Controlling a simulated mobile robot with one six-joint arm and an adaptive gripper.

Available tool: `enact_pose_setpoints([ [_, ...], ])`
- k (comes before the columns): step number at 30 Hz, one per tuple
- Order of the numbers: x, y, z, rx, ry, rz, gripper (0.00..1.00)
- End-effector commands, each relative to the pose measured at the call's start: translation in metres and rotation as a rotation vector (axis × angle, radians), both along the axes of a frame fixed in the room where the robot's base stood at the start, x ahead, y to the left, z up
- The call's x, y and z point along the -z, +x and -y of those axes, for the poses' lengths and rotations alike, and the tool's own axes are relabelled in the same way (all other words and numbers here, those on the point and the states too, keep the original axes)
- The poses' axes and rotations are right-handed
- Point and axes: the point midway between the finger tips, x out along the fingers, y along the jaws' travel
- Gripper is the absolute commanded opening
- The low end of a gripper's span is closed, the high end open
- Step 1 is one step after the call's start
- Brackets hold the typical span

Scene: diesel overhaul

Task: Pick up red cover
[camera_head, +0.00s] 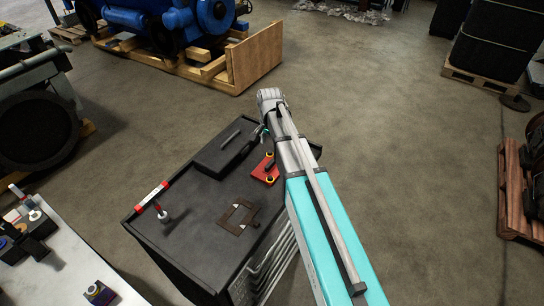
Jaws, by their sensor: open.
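The red cover (265,168) is a small, flat red piece with yellow round parts at its ends. It lies on the top of a black tool cart (190,205), close to my arm, in the head view. My gripper (248,146) is a small dark shape below the end of my arm, up and left of the red cover. It looks apart from the cover, and its fingers are hard to make out against the dark case behind. The gripper is open.
A dark case (222,150) lies on the cart's far part. A light bench (60,270) stands at left.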

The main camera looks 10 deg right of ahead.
Motion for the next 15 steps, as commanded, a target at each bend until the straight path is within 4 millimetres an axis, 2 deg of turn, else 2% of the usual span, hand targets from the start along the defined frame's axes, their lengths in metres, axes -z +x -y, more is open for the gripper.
enact_pose_setpoints([
  [3,-0.0076,0.0055,-0.0001,0.019,0.000,0.000,0.66],
  [15,-0.0066,0.0060,0.0069,0.036,0.000,0.000,0.66],
])
